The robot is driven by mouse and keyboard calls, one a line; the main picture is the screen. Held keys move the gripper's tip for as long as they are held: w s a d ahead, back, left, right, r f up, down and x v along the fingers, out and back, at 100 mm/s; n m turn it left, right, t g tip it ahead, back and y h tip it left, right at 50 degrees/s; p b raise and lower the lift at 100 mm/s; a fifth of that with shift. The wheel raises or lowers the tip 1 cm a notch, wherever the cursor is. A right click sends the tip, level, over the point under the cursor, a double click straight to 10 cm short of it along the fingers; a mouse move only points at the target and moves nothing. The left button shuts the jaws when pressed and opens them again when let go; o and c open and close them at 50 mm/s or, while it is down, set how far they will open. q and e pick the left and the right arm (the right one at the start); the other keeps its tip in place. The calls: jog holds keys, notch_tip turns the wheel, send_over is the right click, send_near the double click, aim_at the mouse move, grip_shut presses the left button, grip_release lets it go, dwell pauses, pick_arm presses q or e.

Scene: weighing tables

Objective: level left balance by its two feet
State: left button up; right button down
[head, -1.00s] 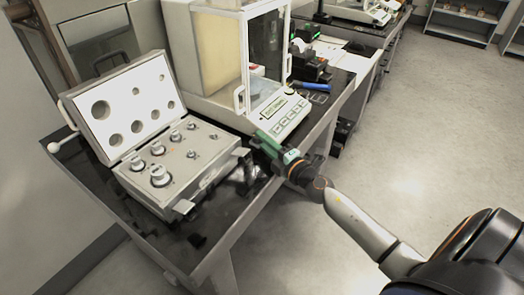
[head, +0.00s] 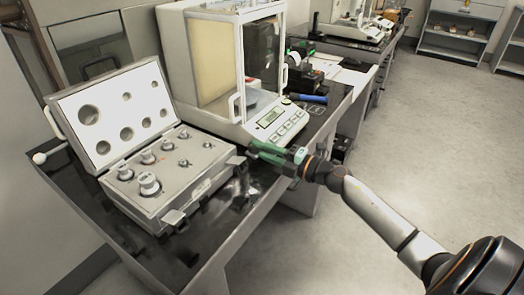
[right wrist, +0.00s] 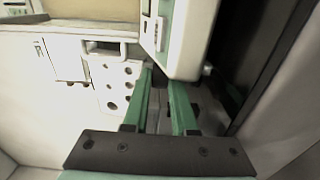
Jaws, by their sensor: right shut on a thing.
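The left balance (head: 202,66) stands on the dark table, with a glass draft shield and a sloping front panel (head: 283,122) with a display and keys. My right gripper (head: 255,150), with green fingers, is low at the balance's near front corner. In the right wrist view, its fingers (right wrist: 163,90) reach under the pale balance housing (right wrist: 186,35) and are shut on a foot there, which is mostly hidden. The other foot and any level bubble cannot be made out. My left gripper is not in view.
An open weight case (head: 165,170) with several weights stands left of the gripper, close to it. A blue-handled tool (head: 312,98) and a small dark device lie right of the balance. The floor at right is clear.

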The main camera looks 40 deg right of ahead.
jog(key=c, duration=0.7)
grip_release()
jog(key=v, duration=1.2)
jog(key=shift+s+d, duration=0.1)
jog(key=shift+s, duration=0.15)
